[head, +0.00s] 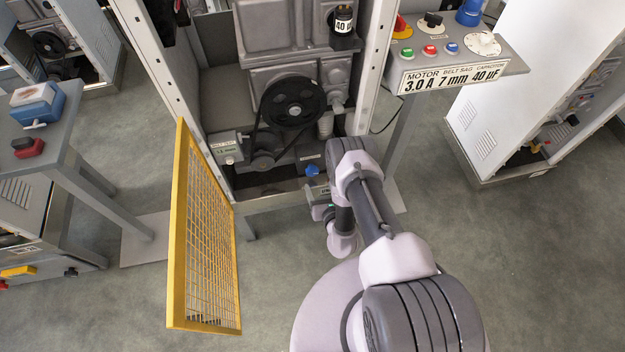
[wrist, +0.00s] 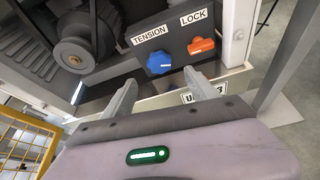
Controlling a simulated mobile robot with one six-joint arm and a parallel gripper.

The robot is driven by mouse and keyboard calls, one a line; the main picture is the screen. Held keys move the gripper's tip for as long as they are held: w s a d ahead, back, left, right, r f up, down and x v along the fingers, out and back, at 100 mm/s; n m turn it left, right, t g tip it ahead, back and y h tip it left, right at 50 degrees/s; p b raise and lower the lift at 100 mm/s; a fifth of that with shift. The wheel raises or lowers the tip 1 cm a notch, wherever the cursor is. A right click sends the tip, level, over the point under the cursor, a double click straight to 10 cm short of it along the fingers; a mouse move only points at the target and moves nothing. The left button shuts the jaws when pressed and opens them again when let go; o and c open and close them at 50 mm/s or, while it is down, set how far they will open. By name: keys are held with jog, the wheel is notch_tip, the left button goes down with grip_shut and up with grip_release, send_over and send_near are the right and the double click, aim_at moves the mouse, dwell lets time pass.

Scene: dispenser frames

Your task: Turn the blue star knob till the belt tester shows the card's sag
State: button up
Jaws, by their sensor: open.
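The blue star knob (wrist: 159,63) sits on a dark panel under the label TENSION. It shows small in the head view (head: 312,170). My gripper (wrist: 161,79) is open and empty, its two fingers just short of the knob, one to either side. No contact with the knob shows. The belt tester (head: 227,150) is a grey box left of the belt; its small reading ends in mm, but I cannot read its digits surely. The card (head: 454,77) reads BELT SAG 7 mm. The black belt (head: 256,128) runs from a large pulley (head: 293,103) to a smaller one below.
An orange LOCK knob (wrist: 201,46) sits right of the blue knob. A yellow mesh guard door (head: 205,235) stands open on the left. White cabinet posts (head: 378,65) flank the opening. A side table (head: 40,140) stands far left.

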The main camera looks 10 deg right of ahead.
aim_at(313, 173)
jog(key=b+x, duration=0.4)
jog(key=x, duration=0.4)
jog(key=shift+f, duration=0.15)
jog(key=shift+w+b, duration=0.4)
jog(key=shift+w, duration=0.05)
jog(key=c, duration=1.4)
jog(key=shift+o, duration=0.2)
